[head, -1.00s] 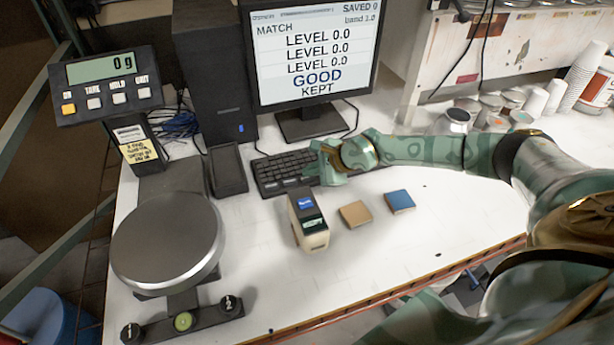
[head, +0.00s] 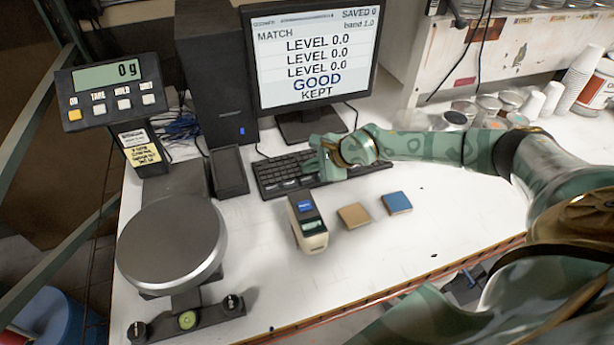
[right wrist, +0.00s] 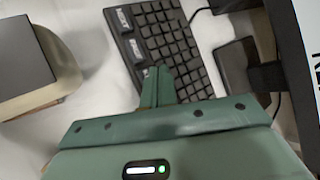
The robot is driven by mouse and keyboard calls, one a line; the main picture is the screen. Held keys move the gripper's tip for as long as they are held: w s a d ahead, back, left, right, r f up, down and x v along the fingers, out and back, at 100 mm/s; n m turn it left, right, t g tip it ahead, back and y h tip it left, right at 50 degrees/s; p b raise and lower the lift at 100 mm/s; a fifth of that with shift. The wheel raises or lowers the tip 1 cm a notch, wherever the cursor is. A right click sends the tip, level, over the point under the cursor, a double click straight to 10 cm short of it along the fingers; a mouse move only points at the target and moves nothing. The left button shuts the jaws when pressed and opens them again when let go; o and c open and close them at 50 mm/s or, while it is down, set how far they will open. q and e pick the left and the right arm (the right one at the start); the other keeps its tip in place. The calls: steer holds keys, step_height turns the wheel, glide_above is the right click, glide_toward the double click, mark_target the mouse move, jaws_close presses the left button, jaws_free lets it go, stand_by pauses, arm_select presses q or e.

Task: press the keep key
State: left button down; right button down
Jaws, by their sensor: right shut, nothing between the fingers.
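The black keyboard (head: 272,175) lies on the white bench in front of the monitor (head: 312,60). In the right wrist view the keyboard (right wrist: 165,40) shows a few larger keys with pale labels (right wrist: 123,19) along one edge; I cannot read which is the keep key. The monitor reads LEVEL 0.0 three times, GOOD, KEPT and SAVED 0. My left gripper is out of view.
A small handheld device (head: 308,222) stands before the keyboard, with a tan tile (head: 354,216) and a blue tile (head: 397,202) to its right. A round scale (head: 172,243) reading 0 g is at left. Cups and cans (head: 535,103) stand at back right.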

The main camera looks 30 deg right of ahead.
mark_target(311, 180)
step_height(311, 180, up, 4)
steer(key=p, duration=0.3)
steer(key=shift+f, duration=0.1)
stand_by(0.6)
